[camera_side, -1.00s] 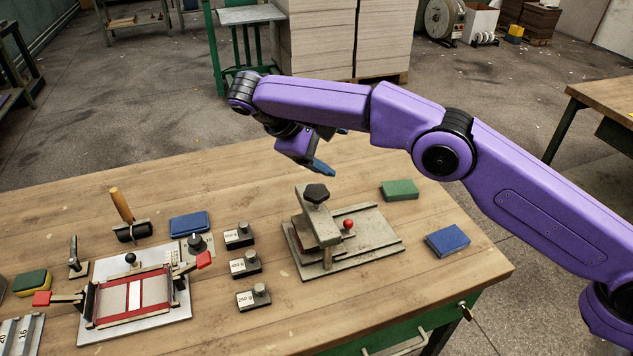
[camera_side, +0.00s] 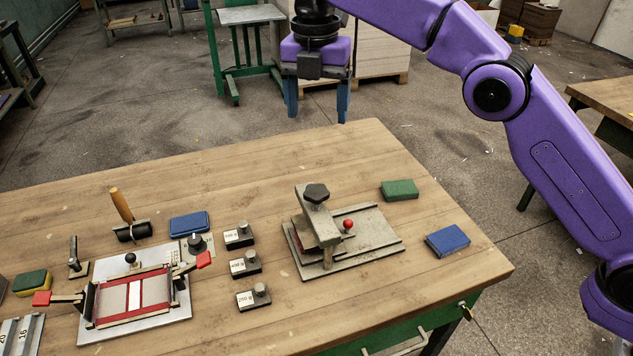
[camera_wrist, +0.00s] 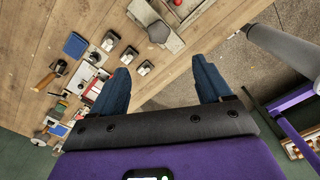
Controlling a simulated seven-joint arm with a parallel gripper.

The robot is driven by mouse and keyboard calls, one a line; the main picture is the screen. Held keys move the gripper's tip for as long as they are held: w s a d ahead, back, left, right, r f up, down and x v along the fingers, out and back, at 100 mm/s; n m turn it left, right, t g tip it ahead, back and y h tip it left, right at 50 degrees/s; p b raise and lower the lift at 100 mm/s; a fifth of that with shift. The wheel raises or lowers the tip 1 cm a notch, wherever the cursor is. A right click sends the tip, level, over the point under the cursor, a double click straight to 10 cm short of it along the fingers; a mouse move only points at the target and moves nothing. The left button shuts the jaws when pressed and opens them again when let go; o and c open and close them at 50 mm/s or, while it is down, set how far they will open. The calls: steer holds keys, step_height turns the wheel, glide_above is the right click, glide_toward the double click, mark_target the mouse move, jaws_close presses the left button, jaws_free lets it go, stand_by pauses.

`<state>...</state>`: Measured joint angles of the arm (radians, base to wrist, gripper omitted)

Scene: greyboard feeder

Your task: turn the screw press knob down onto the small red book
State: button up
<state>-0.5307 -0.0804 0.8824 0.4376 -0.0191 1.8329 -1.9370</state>
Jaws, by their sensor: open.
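The screw press (camera_side: 322,233) stands on the right half of the bench, with a black lobed knob (camera_side: 316,193) on top of its raised arm. The knob also shows near the top of the wrist view (camera_wrist: 158,32). A dark reddish edge shows low in the press under the arm; I cannot tell whether it is the red book, as the arm hides most of it. My gripper (camera_side: 318,119) points down, open and empty, well above and apart from the press, toward the bench's far side. Its blue fingers are spread in the wrist view (camera_wrist: 160,66).
A red ball handle (camera_side: 348,225) sits on the press. A green block (camera_side: 400,190) and a blue block (camera_side: 447,240) lie to its right. Several labelled weights (camera_side: 245,264) stand left of it. A jig with red handles (camera_side: 135,298) is further left. The bench's far middle is clear.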

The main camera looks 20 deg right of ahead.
mark_target(316, 189)
steer(key=shift+n, duration=0.3)
step_height(316, 189, down, 17)
stand_by(0.8)
steer(key=c, duration=1)
